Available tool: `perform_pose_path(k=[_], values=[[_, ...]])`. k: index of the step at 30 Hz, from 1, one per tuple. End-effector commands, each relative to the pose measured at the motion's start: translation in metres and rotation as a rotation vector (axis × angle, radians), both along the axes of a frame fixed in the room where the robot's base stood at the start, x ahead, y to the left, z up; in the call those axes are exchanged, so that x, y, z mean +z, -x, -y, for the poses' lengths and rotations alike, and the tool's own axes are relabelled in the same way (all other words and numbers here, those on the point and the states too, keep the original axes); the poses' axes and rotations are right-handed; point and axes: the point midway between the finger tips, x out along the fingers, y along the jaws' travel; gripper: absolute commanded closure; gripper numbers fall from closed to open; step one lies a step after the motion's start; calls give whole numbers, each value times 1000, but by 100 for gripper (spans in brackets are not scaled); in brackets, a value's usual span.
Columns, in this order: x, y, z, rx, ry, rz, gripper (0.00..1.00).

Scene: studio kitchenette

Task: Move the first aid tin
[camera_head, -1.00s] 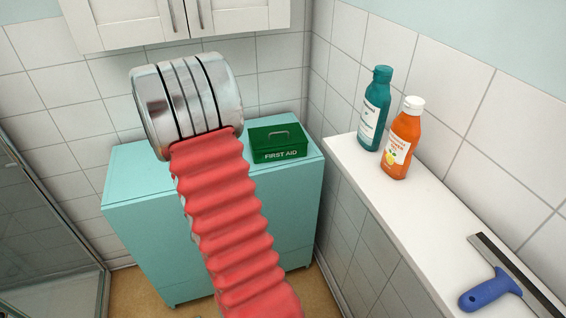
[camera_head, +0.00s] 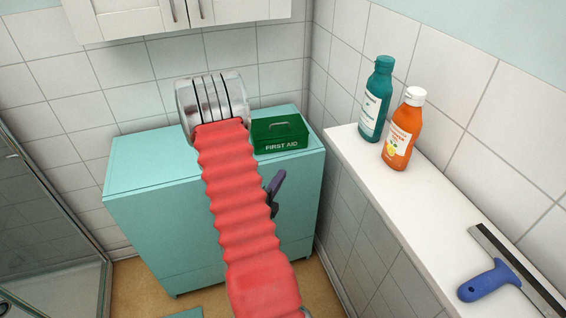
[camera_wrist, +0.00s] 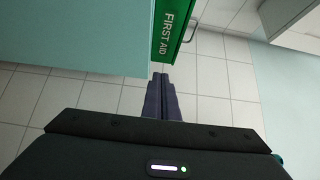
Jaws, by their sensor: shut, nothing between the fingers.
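The first aid tin (camera_head: 281,143) is a green box with white "FIRST AID" lettering and a carry handle on its lid. It sits upright on the right part of the teal cabinet's top (camera_head: 150,165). The tin also shows at the top of the wrist view (camera_wrist: 166,32), turned sideways. My gripper (camera_wrist: 161,76) has dark purple fingers, shut together and empty, with tips just below the tin in the wrist picture; I see no contact. In the head view my gripper (camera_head: 275,188) shows partly beside my red arm, against the cabinet front.
A white ledge (camera_head: 400,210) runs along the right wall. On it stand a teal bottle (camera_head: 375,100) and an orange bottle (camera_head: 402,135), with a blue-handled squeegee (camera_head: 490,283) nearer. White wall cupboards (camera_head: 180,12) hang above. The cabinet's left top is clear.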

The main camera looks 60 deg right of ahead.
Motion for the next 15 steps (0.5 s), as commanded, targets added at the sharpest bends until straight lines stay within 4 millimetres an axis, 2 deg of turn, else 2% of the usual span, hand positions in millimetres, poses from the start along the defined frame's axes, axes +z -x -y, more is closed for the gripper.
perform_pose_path(k=[8,15], values=[[1,0,25,-3,2,2,100],[0,-2,62,-2,1,1,100]])
